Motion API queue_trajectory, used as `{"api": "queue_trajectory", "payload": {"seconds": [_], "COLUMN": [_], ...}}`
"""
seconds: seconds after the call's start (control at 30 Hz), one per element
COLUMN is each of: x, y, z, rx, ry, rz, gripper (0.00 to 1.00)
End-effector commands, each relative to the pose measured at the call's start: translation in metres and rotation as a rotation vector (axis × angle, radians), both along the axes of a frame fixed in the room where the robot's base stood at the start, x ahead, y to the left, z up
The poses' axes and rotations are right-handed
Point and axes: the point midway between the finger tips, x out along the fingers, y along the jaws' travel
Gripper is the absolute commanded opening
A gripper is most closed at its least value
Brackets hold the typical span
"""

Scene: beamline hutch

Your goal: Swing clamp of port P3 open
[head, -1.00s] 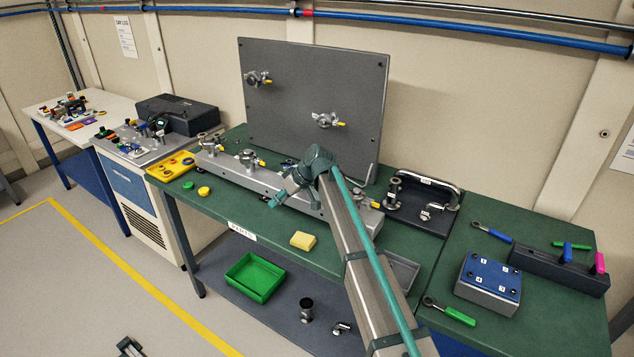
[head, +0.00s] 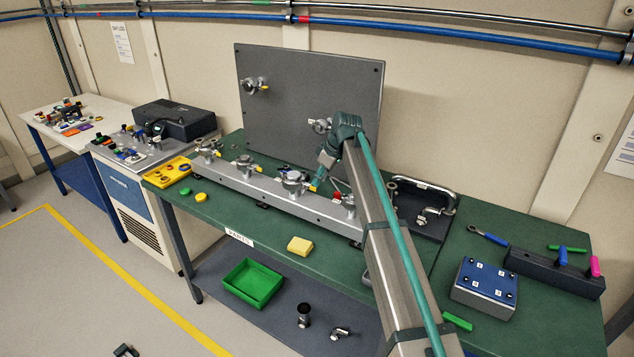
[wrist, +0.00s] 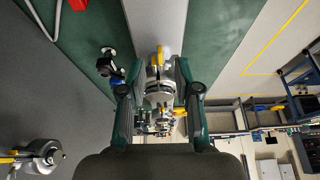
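A grey rail (head: 230,181) on the green bench carries a row of ports with metal clamps and yellow-tipped levers. Port labels are not readable. The third clamp from the left (head: 294,183) is nearest my gripper (head: 320,181), which comes down just to its right, from the upper right. In the wrist view, my gripper (wrist: 158,72) is open, with its two teal fingers either side of a metal clamp (wrist: 158,86). That clamp's yellow lever (wrist: 159,55) points away between the fingertips. I cannot tell whether the fingers touch it.
A grey upright panel (head: 305,105) with two more clamps stands behind the rail. A red-tipped part (head: 338,196) sits at the rail's right end. A dark tray with a handle (head: 425,210) is further right. A yellow block (head: 300,245) lies in front on mostly clear bench.

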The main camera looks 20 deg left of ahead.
Motion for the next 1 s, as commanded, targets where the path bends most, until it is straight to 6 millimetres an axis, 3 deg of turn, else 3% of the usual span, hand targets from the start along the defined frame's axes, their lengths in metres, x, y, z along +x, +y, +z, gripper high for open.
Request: {"api": "queue_trajectory", "payload": {"seconds": [0.3,0.63,0.83,1.0], "x": [0.003,0.003,0.003,0.003], "y": [0.013,0.014,0.014,0.014], "z": [-0.031,-0.034,-0.034,-0.034], "rx": [0.0,0.001,0.001,0.001], "ry": [0.0,-0.001,-0.001,-0.001], "rz": [-0.001,0.0,0.0,0.0], "gripper": [0.32,0.32,0.01,0.0]}}
